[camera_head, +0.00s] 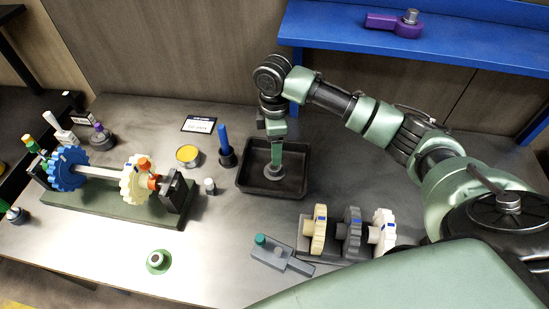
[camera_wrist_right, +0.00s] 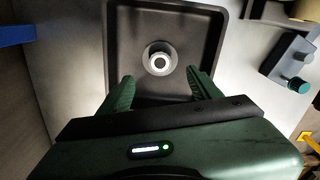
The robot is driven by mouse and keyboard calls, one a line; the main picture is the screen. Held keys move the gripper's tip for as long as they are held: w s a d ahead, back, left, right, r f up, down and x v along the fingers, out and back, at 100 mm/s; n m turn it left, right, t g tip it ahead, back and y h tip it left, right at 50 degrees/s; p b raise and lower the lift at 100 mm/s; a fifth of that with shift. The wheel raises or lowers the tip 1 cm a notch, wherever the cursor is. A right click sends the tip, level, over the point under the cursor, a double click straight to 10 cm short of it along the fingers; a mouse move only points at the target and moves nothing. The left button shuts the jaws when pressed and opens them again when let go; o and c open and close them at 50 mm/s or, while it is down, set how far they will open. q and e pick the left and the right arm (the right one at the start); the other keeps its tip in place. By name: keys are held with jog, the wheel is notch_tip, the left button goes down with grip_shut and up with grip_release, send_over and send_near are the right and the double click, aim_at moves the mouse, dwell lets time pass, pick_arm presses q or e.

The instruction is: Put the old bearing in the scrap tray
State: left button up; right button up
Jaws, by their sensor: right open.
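The black scrap tray (camera_head: 243,181) stands in the middle of the table; it also shows in the wrist view (camera_wrist_right: 117,40). A grey round flanged bearing (camera_head: 273,174), which looks like the old bearing, lies on the tray floor. In the wrist view the bearing (camera_wrist_right: 160,62) shows a bright ring around a dark centre. My right gripper (camera_head: 277,160) points down inside or just above the tray. In the wrist view its green fingers (camera_wrist_right: 160,84) are spread, with nothing between them, and the bearing lies beyond their tips. My left gripper is not in view.
A shaft stand with blue and cream gears (camera_head: 115,213) is at left. A green flanged bearing (camera_head: 158,262) lies in front.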

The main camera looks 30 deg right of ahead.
jog(key=shift+r, duration=2)
